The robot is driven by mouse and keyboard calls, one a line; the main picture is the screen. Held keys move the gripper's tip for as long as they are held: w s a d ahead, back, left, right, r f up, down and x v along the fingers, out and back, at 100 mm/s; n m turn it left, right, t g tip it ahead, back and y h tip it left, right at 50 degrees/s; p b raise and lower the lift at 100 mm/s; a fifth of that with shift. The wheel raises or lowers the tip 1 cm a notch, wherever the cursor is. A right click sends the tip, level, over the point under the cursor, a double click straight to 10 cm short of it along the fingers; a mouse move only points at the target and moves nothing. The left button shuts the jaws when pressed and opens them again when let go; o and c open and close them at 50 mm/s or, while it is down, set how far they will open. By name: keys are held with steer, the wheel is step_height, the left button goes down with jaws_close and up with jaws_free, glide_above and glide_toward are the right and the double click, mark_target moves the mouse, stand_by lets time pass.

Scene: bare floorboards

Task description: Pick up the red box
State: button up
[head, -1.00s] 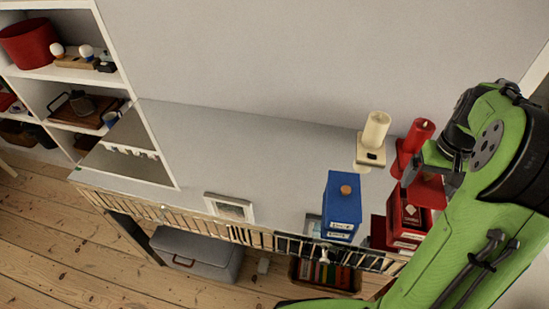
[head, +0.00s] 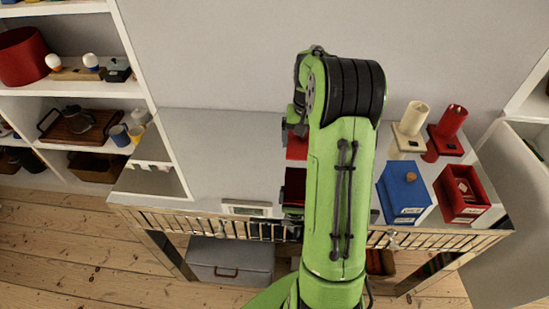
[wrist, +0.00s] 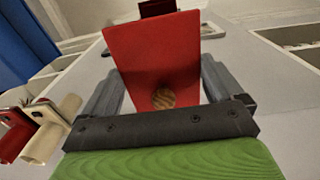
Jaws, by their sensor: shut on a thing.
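My gripper (wrist: 160,92) is shut on a flat red lid (wrist: 150,50) with a round wooden knob, seen in the wrist view. In the head view my arm covers most of the gripper, and part of the red lid (head: 297,146) shows at its left side, above the glossy table. The red box (head: 463,194) stands upright at the table's right end. Its top is open and something pale shows inside. My gripper is well to the left of the box.
A blue box (head: 404,193) with a wooden knob stands left of the red box. The grey table's left part (head: 220,150) is clear. White shelves (head: 70,90) stand at left.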

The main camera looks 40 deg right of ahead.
mark_target(300, 170)
step_height(300, 170, down, 10)
steer(key=b, duration=0.3)
steer(key=shift+s+d+f, duration=0.1)
steer(key=shift+f, duration=0.05)
